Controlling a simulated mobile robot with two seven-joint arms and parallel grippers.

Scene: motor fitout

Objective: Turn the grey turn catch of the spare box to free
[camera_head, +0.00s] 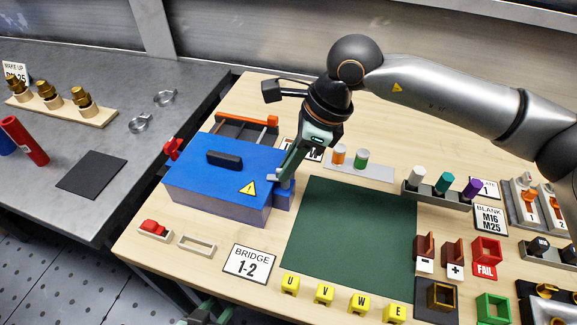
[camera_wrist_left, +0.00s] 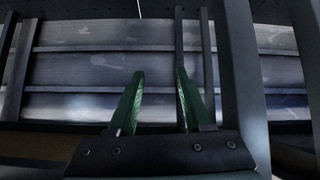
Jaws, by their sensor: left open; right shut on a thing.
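The spare box is a blue box (camera_head: 205,183) with a closed lid, a black handle (camera_head: 224,159) and a yellow warning sign, on the wooden table. A red catch (camera_head: 172,149) sits at its left end. The grey turn catch (camera_head: 272,178) is at its right end, mostly hidden by my fingers. My right gripper (camera_head: 284,174) reaches down from above and is shut on the grey catch; the catch's exact angle is hard to tell. My left gripper (camera_wrist_left: 158,100) is open and empty in the left wrist view; its tips just show at the bottom of the head view.
A dark green mat (camera_head: 350,235) lies right of the box, clear. In front are a BRIDGE 1-2 card (camera_head: 249,263), a red part in a tray (camera_head: 153,229) and several yellow lettered blocks. An orange-ended rack (camera_head: 246,128) stands behind the box.

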